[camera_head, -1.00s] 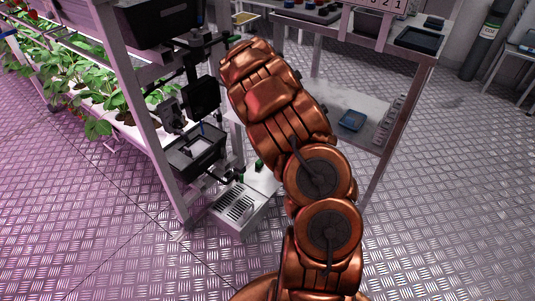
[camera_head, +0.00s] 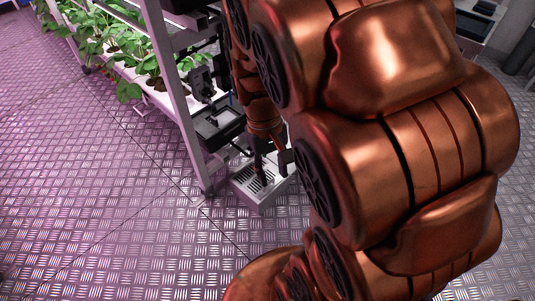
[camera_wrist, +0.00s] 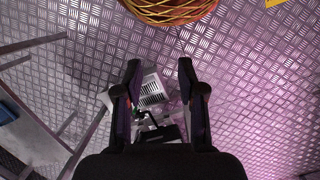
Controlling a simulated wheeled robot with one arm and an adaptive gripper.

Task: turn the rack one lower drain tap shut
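My gripper (camera_wrist: 159,68) is open in the wrist view, with nothing visibly held between its two dark fingers. In the head view my gripper (camera_head: 270,165) points down over the grey slotted box at the rack's foot. Small dark fittings with a green bit (camera_wrist: 140,116) show beside that box in the wrist view, low between the fingers. They may include the lower drain tap, but I cannot tell its handle or its position. In the head view my arm hides that area.
The grey slotted box (camera_head: 249,190) stands on the metal floor (camera_head: 120,230). A black tray (camera_head: 217,125) sits above it beside the pale rack post (camera_head: 180,100). Plants (camera_head: 115,45) stand left. Floor left is clear.

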